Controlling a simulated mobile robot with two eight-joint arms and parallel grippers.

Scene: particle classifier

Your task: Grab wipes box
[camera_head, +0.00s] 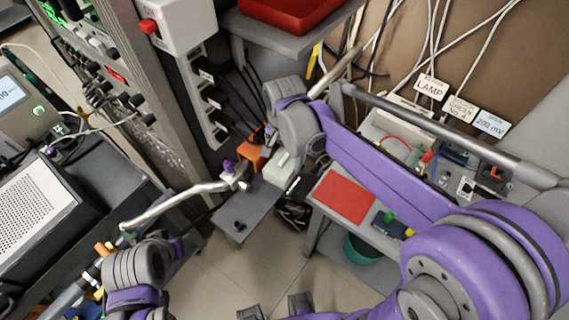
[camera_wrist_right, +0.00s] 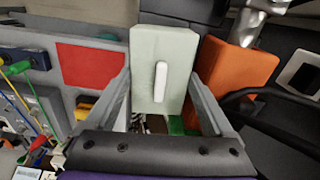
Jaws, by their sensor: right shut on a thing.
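The wipes box is a pale green block with a white strip on its top face. In the right wrist view the wipes box (camera_wrist_right: 145,55) stands between the two fingers of my right gripper (camera_wrist_right: 160,80), which is shut on it. In the head view the wipes box (camera_head: 281,170) shows below my right wrist, partly covered by the gripper (camera_head: 290,157). Whether its underside touches anything is hidden. Parts of my left arm show at the lower left of the head view, but its gripper cannot be made out.
An orange block (camera_wrist_right: 240,72) stands close to the right of the box. A dark grey surface (camera_head: 245,210) and a bench with a red sheet (camera_head: 343,196) are near it. A silver bent rod (camera_head: 180,198) lies to the left. Instrument racks and hanging cables crowd the surroundings.

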